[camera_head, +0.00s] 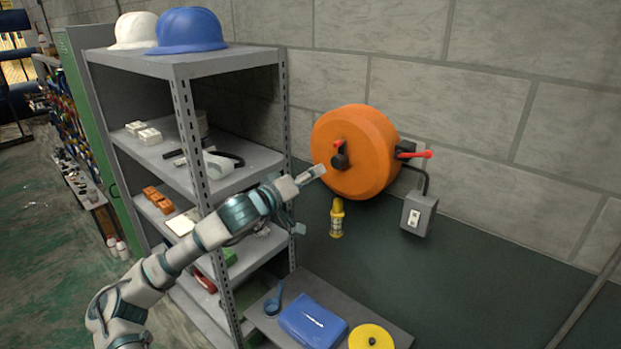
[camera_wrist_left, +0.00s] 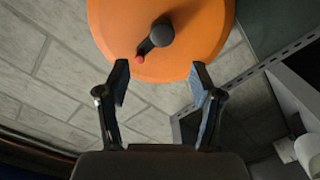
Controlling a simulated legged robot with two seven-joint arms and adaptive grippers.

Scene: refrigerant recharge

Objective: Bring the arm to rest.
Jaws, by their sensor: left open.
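My left arm comes in from the lower left in the head view and reaches up across the front of the shelf. My left gripper (camera_head: 308,200) is in front of the shelf's right post, below and left of the orange reel. In the left wrist view the gripper (camera_wrist_left: 160,75) has its two fingers wide apart with nothing between them. The orange reel (camera_head: 362,140) with a black and red crank is mounted on the block wall. Its lower edge and crank also show beyond the fingertips in the wrist view (camera_wrist_left: 200,25). My right gripper is not in view.
A grey metal shelf (camera_head: 188,62) with helmets and small parts stands beside the gripper. A switch box (camera_head: 418,214) and a yellow lamp (camera_head: 337,218) are on the wall. A low table (camera_head: 388,326) below holds a blue case (camera_head: 312,321) and a yellow disc (camera_head: 370,338).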

